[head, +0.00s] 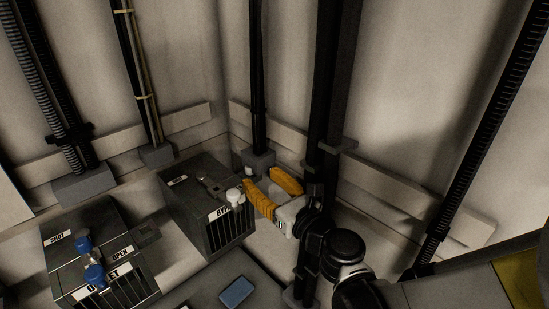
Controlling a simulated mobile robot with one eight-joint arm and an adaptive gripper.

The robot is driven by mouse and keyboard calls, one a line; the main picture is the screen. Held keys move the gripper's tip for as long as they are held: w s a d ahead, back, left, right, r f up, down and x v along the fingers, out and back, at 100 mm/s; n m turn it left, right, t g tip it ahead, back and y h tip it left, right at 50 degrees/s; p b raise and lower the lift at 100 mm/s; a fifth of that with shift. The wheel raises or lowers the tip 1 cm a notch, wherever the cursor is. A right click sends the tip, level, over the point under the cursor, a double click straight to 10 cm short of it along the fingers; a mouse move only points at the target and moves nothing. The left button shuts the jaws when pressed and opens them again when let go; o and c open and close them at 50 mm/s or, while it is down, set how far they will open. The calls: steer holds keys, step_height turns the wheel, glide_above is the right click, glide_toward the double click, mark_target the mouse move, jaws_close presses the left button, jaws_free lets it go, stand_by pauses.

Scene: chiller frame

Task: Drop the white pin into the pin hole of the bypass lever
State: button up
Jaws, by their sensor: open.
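The white pin (235,194) shows its rounded white head at the right front edge of the top of the bypass box (208,228). Its lower part is hidden, so I cannot tell whether it sits in a hole. The bypass lever (213,184) appears as a dark grey piece lying on top of this box, left of the pin. The pin hole is too small and dark to make out. My gripper (261,177), with orange fingers, is open and empty just right of the pin. Its fingers are apart and do not visibly touch the pin.
A second box (125,288) with a blue handle (90,262) and SHUT and OPEN labels stands at the lower left. A blue block (236,292) lies on a dark surface in front. Black vertical pipes (257,80) rise behind my gripper, close to my arm.

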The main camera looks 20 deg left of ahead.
mark_target(252, 170)
steer(key=b+x, duration=0.1)
steer(key=x, duration=0.5)
steer(key=shift+d, duration=0.1)
jaws_close()
